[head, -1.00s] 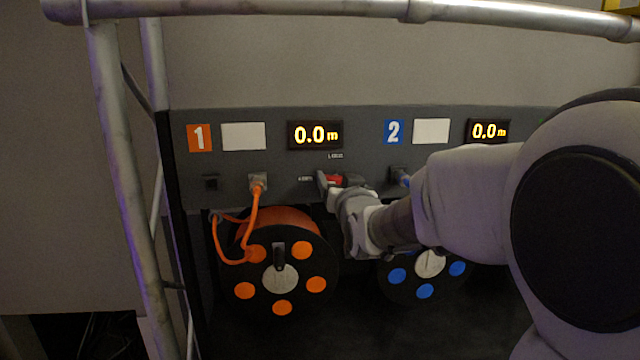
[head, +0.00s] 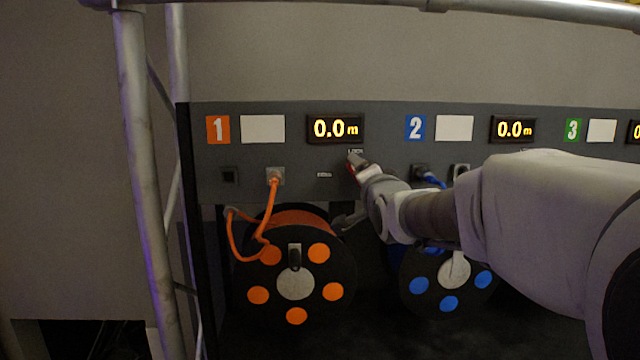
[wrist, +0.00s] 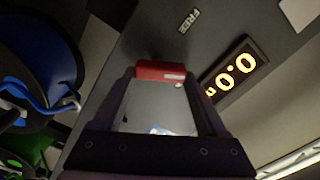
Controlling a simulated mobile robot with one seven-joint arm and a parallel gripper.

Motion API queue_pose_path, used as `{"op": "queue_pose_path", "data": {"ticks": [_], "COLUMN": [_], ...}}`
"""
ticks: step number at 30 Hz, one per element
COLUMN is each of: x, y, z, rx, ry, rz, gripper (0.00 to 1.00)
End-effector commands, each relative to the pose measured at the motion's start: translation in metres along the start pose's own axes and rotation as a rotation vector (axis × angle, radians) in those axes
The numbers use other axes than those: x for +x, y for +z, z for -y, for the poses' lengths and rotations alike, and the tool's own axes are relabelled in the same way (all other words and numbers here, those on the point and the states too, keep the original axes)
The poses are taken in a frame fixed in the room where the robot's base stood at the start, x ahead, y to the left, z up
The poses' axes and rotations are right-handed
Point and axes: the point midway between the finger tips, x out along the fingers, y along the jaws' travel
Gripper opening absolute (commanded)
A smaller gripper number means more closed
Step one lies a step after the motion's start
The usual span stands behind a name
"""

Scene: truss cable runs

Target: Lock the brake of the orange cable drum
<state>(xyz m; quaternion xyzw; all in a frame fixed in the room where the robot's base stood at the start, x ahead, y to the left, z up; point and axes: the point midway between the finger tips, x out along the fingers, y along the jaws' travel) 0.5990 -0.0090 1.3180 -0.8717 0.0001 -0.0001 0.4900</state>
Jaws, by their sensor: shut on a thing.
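The orange cable drum (head: 295,285) stands under the panel at position 1, with an orange cable running up to a socket. Its red brake lever (head: 351,169) is on the panel below the first display, mostly hidden by my gripper (head: 358,165). My gripper is shut on the lever, just beneath the LOCK label (head: 355,152). The FREE label (head: 324,175) is uncovered to the lower left. In the wrist view the red lever handle (wrist: 160,70) lies across between my fingertips, and the FREE label (wrist: 189,20) is apart from it.
A blue-dotted drum (head: 449,303) stands to the right, partly behind my arm. The display (head: 335,129) above reads 0.0 m. A metal truss upright (head: 145,180) stands at the left, and a truss tube crosses the top.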

Motion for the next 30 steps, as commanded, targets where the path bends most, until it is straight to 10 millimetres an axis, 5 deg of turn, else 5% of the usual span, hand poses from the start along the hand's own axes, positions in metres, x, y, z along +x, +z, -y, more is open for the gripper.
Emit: {"op": "queue_pose_path", "data": {"ticks": [15,30], "x": [0.0002,0.0002], "y": [-0.0009,-0.0012], "z": [-0.0034,-0.0041], "rx": [0.419,0.561], "ry": [-0.002,-0.002], "rz": [0.000,0.000], "gripper": [0.19,0.19]}}
